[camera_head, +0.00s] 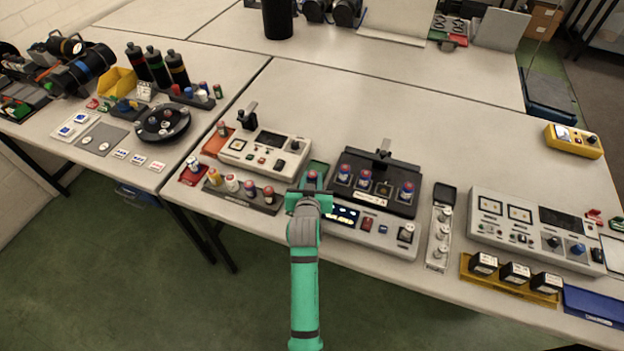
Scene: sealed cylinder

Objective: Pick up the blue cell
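My gripper (309,190) is above the near part of the middle table, seen from behind at the end of my green arm. A small red-topped cell (312,174) shows just past its fingers, over a green tray (318,167). Its body is hidden by the gripper, so its colour and any grip on it cannot be told. To the right, a black tester (347,158) holds three blue cells with reddish tops: one at the left (344,174), one beside it (364,180) and one at the right (406,192). A slot between the last two looks empty.
Left of my gripper stand a dark rack (263,206) of several cells and a white meter box (266,153). Right are a narrow tray (438,251) of white cylinders and a large grey console (530,229). The table behind the devices is mostly clear.

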